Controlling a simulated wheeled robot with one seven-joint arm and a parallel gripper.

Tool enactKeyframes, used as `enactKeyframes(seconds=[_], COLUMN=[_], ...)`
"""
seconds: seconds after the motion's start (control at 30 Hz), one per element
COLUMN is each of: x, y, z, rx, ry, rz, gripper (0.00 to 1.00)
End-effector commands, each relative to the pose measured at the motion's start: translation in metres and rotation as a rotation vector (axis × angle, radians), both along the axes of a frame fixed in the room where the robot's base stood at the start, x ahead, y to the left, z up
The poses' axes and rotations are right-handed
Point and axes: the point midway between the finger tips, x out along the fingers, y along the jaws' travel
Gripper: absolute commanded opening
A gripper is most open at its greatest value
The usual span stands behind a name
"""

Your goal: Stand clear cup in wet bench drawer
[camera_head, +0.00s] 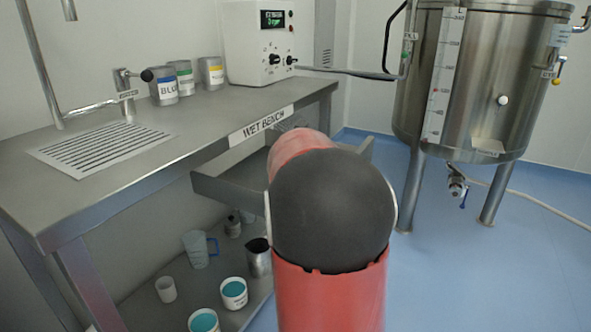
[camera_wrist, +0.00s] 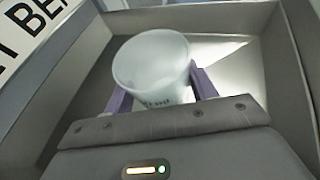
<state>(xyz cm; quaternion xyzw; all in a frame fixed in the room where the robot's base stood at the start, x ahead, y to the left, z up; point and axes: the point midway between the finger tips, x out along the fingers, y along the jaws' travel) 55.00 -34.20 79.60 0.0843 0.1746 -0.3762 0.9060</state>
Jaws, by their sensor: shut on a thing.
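In the wrist view, the clear cup (camera_wrist: 150,68) is a translucent, frosted-looking cup with its round mouth toward the camera and dark lettering low on its side. My gripper (camera_wrist: 160,88) is shut on it, with a purple finger on each side. The grey drawer (camera_wrist: 285,50) surrounds the cup in this view; I cannot tell whether the cup's base touches the drawer floor. In the head view, the wet bench drawer (camera_head: 225,190) is pulled out below the label. My arm hides the gripper, the cup and much of the drawer there.
The wet bench (camera_head: 215,112) has a drain grate (camera_head: 100,147), several labelled jars and a white control box (camera_head: 258,45) on top. Cups and jugs stand on the lower shelf (camera_head: 140,300). A steel tank (camera_head: 475,85) stands at the right.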

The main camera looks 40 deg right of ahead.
Motion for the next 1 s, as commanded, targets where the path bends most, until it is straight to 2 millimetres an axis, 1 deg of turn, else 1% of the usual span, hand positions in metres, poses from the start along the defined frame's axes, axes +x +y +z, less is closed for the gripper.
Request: enactKeyframes(seconds=[0.1,0.17,0.57,0.6,0.7,0.73,1.0], x=[0.0,0.0,0.0,0.0,0.0,0.0,0.0], y=[-0.001,0.0,0.0,0.0,0.0,0.0,0.0], z=[-0.024,-0.03,-0.033,-0.031,-0.031,-0.031,-0.031], rx=[0.0,0.001,0.001,0.0,0.0,0.0,0.0], ry=[0.003,0.002,-0.001,0.0,0.0,0.0,0.0], rz=[0.0,-0.001,0.0,0.0,0.0,0.0,0.0], gripper=[0.27,0.27,0.27,0.62,0.75,0.79,0.79])
